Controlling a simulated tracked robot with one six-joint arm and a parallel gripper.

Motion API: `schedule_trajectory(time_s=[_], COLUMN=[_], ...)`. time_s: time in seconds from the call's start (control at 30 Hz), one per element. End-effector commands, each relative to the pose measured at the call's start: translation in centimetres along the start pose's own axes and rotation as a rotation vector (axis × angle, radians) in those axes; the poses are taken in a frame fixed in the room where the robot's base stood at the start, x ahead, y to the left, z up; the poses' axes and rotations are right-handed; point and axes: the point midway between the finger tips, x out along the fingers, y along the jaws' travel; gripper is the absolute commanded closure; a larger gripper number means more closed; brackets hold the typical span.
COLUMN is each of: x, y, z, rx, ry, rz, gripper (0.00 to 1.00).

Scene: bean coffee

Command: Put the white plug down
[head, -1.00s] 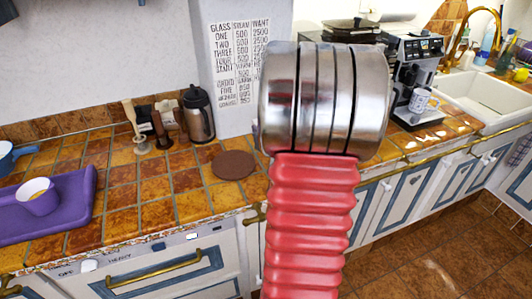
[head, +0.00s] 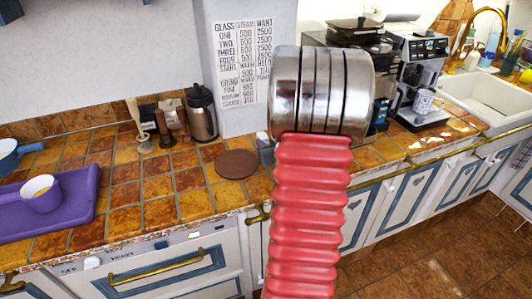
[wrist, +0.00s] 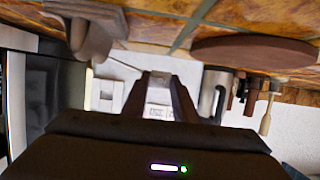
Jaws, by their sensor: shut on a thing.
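My gripper (wrist: 161,98) shows in the wrist view, which is upside down. Its two dark fingers are close together around a small pale thing, which I take to be the white plug (wrist: 160,80); its outline blends with the white wall sheet behind. In the head view my red and metal arm hides the gripper and the plug. The tiled counter (head: 190,207) lies below, and the gripper appears above it and apart from it.
A round brown mat (head: 237,164) lies on the counter, also in the wrist view (wrist: 255,52). A small grey block (head: 265,152) stands beside it. A steel jug (head: 201,115), a purple tray (head: 75,213) and a coffee machine (head: 423,75) stand around. Tiles left of the mat are clear.

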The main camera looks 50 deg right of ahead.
Motion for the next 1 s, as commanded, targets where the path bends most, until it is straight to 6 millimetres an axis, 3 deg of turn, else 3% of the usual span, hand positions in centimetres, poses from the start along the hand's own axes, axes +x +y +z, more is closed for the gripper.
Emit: schedule_trajectory(time_s=[0.27,0.6,1.0], x=[0.1,1.3,1.4], y=[0.0,0.1,0.2], z=[0.4,3.7,4.0], rx=[0.002,0.003,0.001], ry=[-0.001,-0.001,0.0], rz=[0.0,0.002,0.003], gripper=[1.0,1.0,1.0])
